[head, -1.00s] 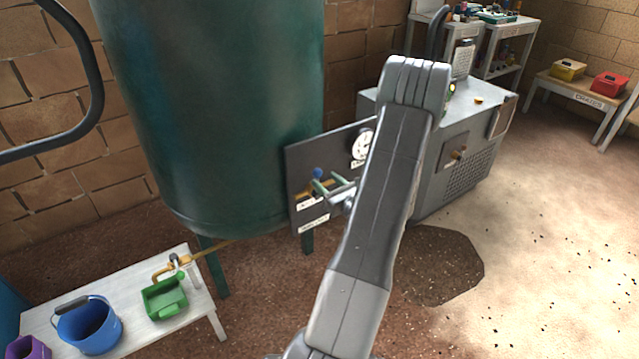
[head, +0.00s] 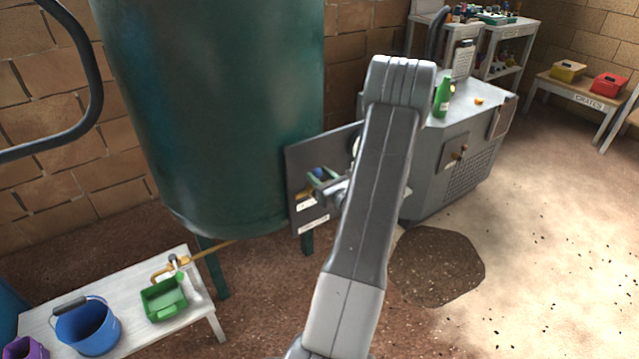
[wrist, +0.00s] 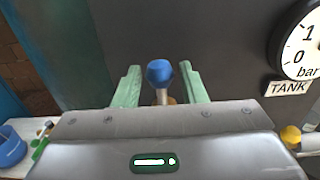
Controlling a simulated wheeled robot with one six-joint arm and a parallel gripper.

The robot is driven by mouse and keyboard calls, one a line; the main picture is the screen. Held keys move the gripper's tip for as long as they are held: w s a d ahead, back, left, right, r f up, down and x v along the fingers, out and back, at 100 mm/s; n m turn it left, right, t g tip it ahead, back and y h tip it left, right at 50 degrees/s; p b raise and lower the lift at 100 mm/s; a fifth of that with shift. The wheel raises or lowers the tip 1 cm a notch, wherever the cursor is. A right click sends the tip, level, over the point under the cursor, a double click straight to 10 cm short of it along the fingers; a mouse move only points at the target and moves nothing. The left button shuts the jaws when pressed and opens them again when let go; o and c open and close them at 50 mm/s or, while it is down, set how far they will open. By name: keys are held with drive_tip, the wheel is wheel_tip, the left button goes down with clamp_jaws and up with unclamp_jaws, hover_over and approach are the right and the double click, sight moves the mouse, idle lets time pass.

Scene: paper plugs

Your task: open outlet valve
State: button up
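A valve with a blue knob (wrist: 160,72) sits on the dark panel (head: 297,165) in front of the green tank (head: 220,110). The knob also shows small in the head view (head: 318,172), partly covered by my gripper. My gripper (wrist: 160,68) has two pale green fingers spread apart. In the wrist view the blue knob appears between them, with a gap on each side. I cannot tell how deep it sits between the fingers. The lettering on the panel's white label (head: 313,224) is too small to read.
A gauge marked TANK (wrist: 300,45) is on the panel at right. A grey machine (head: 450,165) stands right of my arm. A white bench (head: 135,333) holds a green tray (head: 165,300) and a blue bucket (head: 88,328). A dark floor patch (head: 437,266) lies at right.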

drive_tip(key=c, duration=0.4)
drive_tip(key=d+m+p, duration=0.1)
drive_tip(key=w+m, duration=0.1)
drive_tip(key=m, duration=0.1)
drive_tip(key=shift+w+d+f+p, duration=0.15)
drive_tip(key=shift+d+f+p, duration=0.05)
drive_tip(key=shift+d+p, duration=0.2)
